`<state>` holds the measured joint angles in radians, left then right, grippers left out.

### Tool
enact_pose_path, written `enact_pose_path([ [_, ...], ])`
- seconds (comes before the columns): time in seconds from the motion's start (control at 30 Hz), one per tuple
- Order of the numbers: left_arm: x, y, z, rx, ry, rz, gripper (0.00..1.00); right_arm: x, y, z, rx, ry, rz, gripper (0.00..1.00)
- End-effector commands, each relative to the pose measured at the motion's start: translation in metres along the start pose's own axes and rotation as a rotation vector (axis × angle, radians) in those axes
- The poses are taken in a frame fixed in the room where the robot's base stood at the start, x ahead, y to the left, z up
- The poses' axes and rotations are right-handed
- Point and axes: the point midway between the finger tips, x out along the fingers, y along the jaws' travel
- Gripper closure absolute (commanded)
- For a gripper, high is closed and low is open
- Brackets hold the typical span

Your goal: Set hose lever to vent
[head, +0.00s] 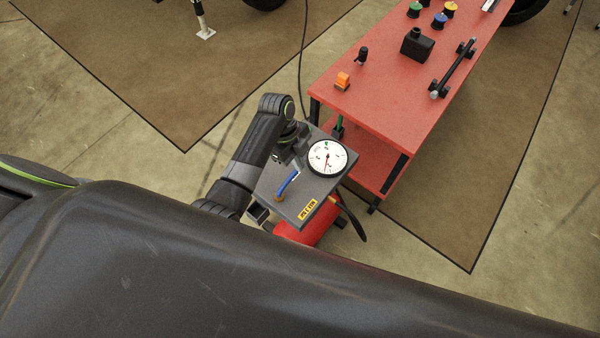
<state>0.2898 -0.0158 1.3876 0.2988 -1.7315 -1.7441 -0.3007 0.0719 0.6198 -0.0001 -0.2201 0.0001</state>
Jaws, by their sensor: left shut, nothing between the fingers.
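A grey panel (314,190) sits on top of a red tank (308,232), just beyond my dark body. A blue lever (288,183) is on the panel's left part. It slants from a brass-coloured fitting (279,197) up and to the right. I take it for the hose lever; no vent mark is readable. My left gripper (297,161) points down over the panel's upper left edge, close to the lever's upper end. It is shut and empty. I cannot tell whether it touches the lever. My right gripper is out of view.
A round white gauge (327,158) stands close right of the gripper. A yellow label (307,210) is at the panel's near edge. A black hose (351,218) hangs on the right. A red cart (400,85) with knobs and a black bar stands behind.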

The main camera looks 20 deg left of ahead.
Motion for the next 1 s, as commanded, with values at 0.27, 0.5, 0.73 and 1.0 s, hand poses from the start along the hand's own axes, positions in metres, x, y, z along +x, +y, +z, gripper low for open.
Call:
enact_pose_path([
  [0.27, -0.002, -0.002, -0.002, 0.025, 0.004, 0.004, 1.00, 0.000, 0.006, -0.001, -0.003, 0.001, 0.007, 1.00],
  [0.5, 0.003, -0.002, -0.002, 0.022, 0.004, 0.005, 1.00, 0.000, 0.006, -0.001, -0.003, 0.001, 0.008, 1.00],
  [0.73, 0.037, -0.001, -0.002, 0.021, 0.006, 0.007, 1.00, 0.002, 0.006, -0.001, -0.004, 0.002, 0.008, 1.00],
  [1.0, 0.087, -0.001, -0.002, 0.021, 0.004, 0.007, 1.00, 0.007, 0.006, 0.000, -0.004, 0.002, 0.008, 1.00],
])
